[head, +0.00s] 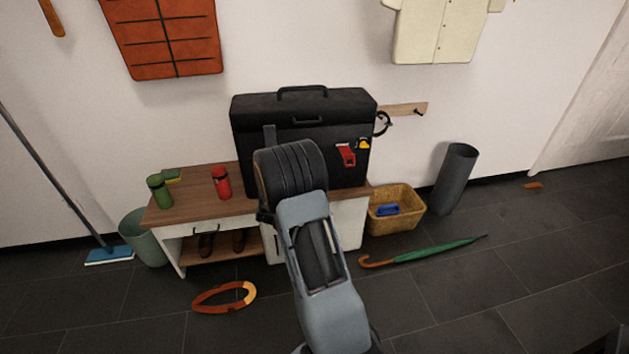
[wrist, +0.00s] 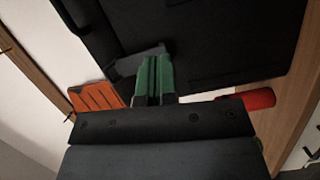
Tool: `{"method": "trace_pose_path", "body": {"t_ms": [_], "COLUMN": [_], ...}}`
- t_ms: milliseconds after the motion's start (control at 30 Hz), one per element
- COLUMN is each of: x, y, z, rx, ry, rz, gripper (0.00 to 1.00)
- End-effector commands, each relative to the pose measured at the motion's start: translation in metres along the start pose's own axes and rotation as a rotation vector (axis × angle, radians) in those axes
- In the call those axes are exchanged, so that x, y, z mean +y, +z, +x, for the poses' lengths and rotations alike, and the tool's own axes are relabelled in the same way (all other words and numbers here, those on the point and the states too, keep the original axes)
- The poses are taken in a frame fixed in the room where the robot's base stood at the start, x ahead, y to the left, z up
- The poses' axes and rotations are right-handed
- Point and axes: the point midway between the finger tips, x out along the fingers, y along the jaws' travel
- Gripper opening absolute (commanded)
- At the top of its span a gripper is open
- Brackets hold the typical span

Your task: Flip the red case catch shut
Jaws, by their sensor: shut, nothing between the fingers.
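A large black case (head: 245,115) stands upright on the bench, with a handle on top. The red catch (head: 347,156) is on the right part of its front, below a small yellow catch (head: 363,143). Whether the red catch is flipped open I cannot tell for sure. My gripper (wrist: 153,75) has green fingers shut together with nothing between them. In the wrist view the fingers are close to the case's dark face (wrist: 225,45), beside a grey piece (wrist: 140,58); contact is unclear. The red catch does not show there. In the head view my arm hides the fingers and the case's lower left front.
The wooden bench (head: 195,199) also carries a red bottle (head: 221,182), a green jar (head: 159,191) and a green-yellow sponge (head: 172,175). A wicker basket (head: 405,215), a green umbrella (head: 440,249) and a grey cylinder (head: 455,178) are on the floor to the right.

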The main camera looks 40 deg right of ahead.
Motion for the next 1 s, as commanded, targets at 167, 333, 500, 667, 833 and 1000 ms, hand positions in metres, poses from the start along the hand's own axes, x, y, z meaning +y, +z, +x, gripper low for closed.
{"method": "trace_pose_path", "body": {"t_ms": [167, 333, 500, 667, 833, 1000], "x": [0.028, 0.038, 0.043, 0.047, 0.05, 0.051], "y": [-0.074, -0.09, -0.061, -0.024, 0.004, 0.015], "z": [-0.077, -0.181, -0.273, -0.329, -0.36, -0.37], "rx": [0.219, 0.176, -0.043, -0.273, -0.435, -0.499], "ry": [-0.445, -0.887, -1.179, -1.294, -1.324, -1.326], "rz": [0.394, 0.592, 0.65, 0.651, 0.644, 0.639], "gripper": [0.0, 0.0, 0.0, 0.0, 0.0, 0.0]}}
